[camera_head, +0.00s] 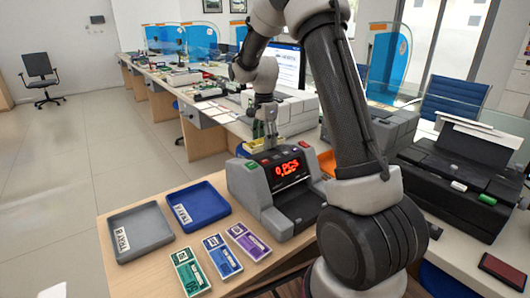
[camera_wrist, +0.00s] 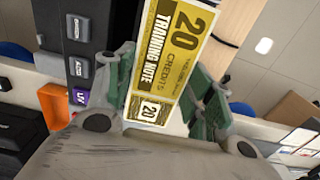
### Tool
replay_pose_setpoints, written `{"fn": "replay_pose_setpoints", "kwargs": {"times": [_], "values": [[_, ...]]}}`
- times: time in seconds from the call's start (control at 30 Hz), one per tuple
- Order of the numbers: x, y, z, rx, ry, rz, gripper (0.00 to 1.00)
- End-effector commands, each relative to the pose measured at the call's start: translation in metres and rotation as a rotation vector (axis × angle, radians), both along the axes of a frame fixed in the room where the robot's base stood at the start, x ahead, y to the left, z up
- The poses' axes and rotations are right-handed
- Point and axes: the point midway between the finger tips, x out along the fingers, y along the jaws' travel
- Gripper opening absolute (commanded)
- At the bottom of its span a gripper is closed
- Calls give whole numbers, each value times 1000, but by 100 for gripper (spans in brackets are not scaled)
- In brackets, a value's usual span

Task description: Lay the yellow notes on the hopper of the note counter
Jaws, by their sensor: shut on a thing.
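The yellow notes (camera_wrist: 172,62), printed "20 credits training note", are held between the green pads of my gripper (camera_wrist: 165,95) in the wrist view. My gripper is shut on them. In the head view my gripper (camera_head: 267,138) hangs over the far, upper side of the note counter (camera_head: 253,188), behind its red display reading "0 PCS". The counter's dark side with buttons also shows in the wrist view (camera_wrist: 98,20), close beside the notes. The hopper is mostly hidden, and I cannot tell whether the notes touch it.
A grey tray (camera_head: 150,240) and a blue tray (camera_head: 205,213) lie left of the counter. Green (camera_head: 190,272), blue (camera_head: 221,256) and purple (camera_head: 247,242) notes lie in front. A black printer (camera_head: 455,185) stands right.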

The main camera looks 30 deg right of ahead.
Motion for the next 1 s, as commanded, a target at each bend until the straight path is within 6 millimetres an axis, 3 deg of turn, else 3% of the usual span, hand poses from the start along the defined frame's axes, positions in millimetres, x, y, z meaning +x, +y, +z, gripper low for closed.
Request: {"fn": "replay_pose_setpoints", "kwargs": {"times": [0.43, 0.8, 0.83, 0.93, 1.0], "values": [[0, 0, -53, 0, 0, 1, 29], [1, 0, -58, 0, -2, 1, 29], [1, 0, -57, 0, -3, 1, 58], [1, 0, -57, -1, -2, 1, 74], [1, 0, -57, -1, -2, 1, 74]]}}
